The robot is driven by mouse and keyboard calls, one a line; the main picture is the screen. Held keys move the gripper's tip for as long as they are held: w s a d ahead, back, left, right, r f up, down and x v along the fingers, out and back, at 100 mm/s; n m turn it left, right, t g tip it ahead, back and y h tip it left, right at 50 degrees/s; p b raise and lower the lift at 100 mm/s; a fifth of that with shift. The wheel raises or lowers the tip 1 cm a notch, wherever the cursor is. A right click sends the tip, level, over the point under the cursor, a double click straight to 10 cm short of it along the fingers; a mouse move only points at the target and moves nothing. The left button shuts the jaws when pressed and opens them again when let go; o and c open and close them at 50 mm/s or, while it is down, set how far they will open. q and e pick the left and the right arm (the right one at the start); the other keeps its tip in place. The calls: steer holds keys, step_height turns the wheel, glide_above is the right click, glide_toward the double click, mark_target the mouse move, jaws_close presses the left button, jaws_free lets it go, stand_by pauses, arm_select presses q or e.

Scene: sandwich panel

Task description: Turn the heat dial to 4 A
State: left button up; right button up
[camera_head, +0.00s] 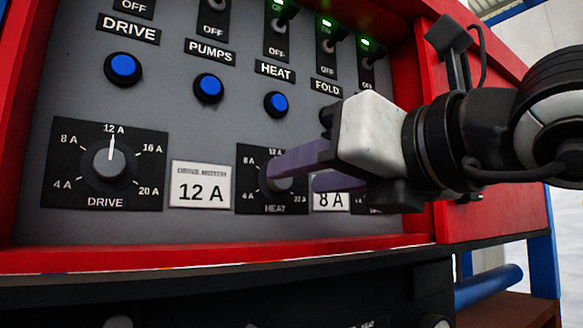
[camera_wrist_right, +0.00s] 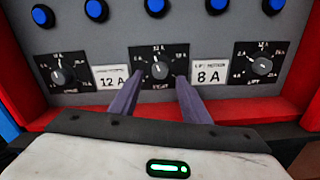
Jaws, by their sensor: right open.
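The HEAT dial (camera_wrist_right: 159,70) is a grey knob on a black scale plate, in the middle of the lower row in the right wrist view. In the head view its plate (camera_head: 247,197) shows, but my fingers cover much of the knob and scale. My right gripper (camera_head: 294,174) is open in front of the dial. In the wrist view its two purple fingers (camera_wrist_right: 159,84) end on either side of the knob's lower part, apart from each other. Whether they touch it I cannot tell. The knob's pointer seems to point roughly upward; its exact reading is too small to tell. My left gripper is out of view.
The DRIVE dial (camera_head: 109,164) points to about 12 A, beside a 12 A label (camera_head: 202,185). An 8 A label (camera_wrist_right: 209,76) and the LIFT dial (camera_wrist_right: 262,66) are right of HEAT. Blue buttons (camera_head: 208,87) and switches sit above. A red frame (camera_head: 60,259) borders the panel.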

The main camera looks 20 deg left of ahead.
mark_target(283, 181)
steer(key=x, duration=0.2)
steer(key=shift+w+a+r+p, duration=0.1)
steer(key=shift+w+a+p, duration=0.15)
steer(key=shift+p, duration=0.1)
steer(key=shift+w+a, duration=0.3)
steer(key=shift+a, duration=0.2)
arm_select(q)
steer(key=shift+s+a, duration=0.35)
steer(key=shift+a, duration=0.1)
arm_select(e)
steer(key=c, duration=1)
steer(key=shift+c, duration=0.2)
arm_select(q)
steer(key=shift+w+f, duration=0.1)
arm_select(e)
steer(key=shift+n, duration=0.3)
